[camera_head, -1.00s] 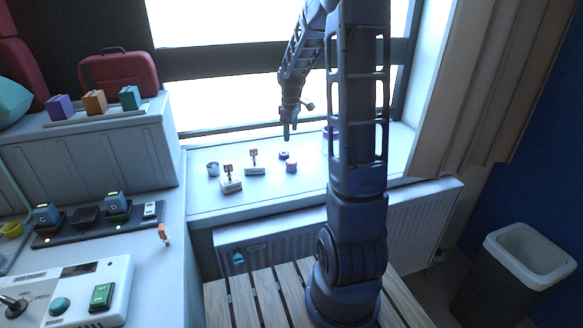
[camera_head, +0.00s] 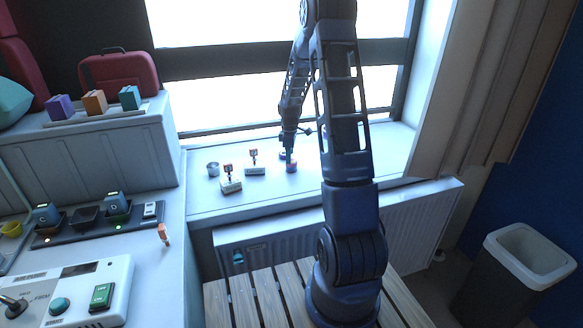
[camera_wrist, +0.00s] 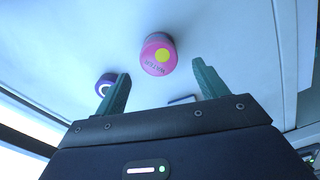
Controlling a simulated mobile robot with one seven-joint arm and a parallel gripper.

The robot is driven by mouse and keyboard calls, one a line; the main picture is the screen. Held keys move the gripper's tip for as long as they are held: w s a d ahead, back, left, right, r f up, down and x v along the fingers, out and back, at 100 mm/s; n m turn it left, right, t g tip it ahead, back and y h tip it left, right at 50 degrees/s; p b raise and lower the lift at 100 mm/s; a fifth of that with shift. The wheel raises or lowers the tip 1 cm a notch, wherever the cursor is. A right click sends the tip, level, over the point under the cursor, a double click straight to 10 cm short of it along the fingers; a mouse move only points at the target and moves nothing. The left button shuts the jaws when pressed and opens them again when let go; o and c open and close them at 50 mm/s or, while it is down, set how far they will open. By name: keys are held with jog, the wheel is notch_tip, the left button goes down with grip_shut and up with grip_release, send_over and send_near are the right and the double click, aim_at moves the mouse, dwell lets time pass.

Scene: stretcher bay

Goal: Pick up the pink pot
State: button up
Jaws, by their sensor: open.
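The pink pot (camera_wrist: 158,55) shows in the wrist view with a yellow dot and the word "WATER" on its lid. It stands on the pale windowsill (camera_head: 235,205). In the head view the pot (camera_head: 292,168) is partly hidden by my gripper (camera_head: 288,157), which hangs over it. In the wrist view my gripper (camera_wrist: 162,80) is open, with its two green fingers apart. The pot lies between and just beyond the fingertips in the picture. I cannot tell the height gap. Nothing is held.
A small dark purple round item (camera_wrist: 106,84) lies close by the left finger in the wrist view. A window lies behind; the front sill is clear.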

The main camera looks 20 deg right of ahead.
aim_at(291, 166)
jog(key=shift+s+d+f, duration=0.1)
jog(key=shift+d+f, duration=0.1)
jog(key=shift+f, duration=1.2)
jog(key=shift+s+d+f, duration=0.1)
jog(key=shift+d+f, duration=0.05)
jog(key=shift+f, duration=1.2)
jog(key=shift+c, duration=0.4)
jog(key=c, duration=1)
